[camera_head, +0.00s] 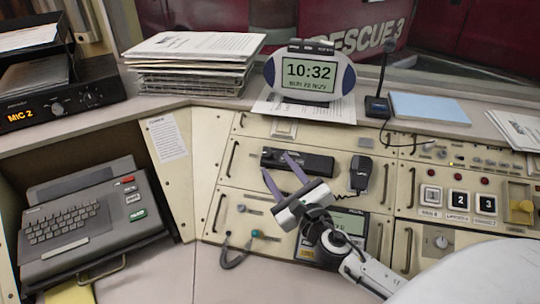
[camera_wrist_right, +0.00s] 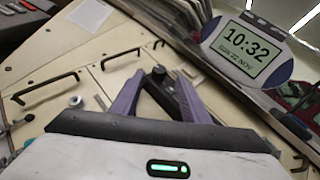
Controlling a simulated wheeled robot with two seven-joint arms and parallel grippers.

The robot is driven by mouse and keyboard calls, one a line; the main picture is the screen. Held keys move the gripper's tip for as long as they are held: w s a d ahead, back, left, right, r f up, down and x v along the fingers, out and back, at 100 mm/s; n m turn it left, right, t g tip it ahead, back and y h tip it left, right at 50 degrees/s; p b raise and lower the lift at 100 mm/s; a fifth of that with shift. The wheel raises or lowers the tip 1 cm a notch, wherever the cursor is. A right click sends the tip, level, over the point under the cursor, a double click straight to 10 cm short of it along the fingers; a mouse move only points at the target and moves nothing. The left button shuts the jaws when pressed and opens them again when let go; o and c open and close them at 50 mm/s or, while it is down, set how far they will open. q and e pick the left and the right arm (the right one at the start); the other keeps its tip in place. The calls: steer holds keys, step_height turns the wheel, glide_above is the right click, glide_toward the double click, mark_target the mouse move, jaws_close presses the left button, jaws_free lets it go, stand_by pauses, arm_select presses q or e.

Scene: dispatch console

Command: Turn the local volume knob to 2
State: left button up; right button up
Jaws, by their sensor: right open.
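My right gripper (camera_head: 279,169) is open, its two purple fingers apart in front of the black radio unit (camera_head: 312,164) on the cream console. In the right wrist view, the gripper (camera_wrist_right: 159,76) has a dark round knob (camera_wrist_right: 158,72) showing between its fingertips, at the near end of the radio unit. I cannot tell whether the fingers touch it. Another knob (camera_head: 441,241) sits on the lower right panel. No volume label or number is readable, so I cannot tell which knob is the local volume one. My left gripper is not in view.
A handset (camera_head: 361,173) hangs right of the radio. A clock (camera_head: 305,73) and paper stack (camera_head: 193,62) stand on the ledge above. Panel handles (camera_wrist_right: 46,87) project from the console. A typewriter-like keyboard unit (camera_head: 95,225) sits at left.

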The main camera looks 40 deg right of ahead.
mark_target(269, 156)
steer(key=x, duration=0.4)
steer(key=shift+w+f, duration=0.1)
steer(key=shift+w, duration=0.25)
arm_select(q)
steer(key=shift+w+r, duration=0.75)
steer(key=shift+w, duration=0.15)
arm_select(e)
steer(key=shift+c, duration=0.3)
jaws_close()
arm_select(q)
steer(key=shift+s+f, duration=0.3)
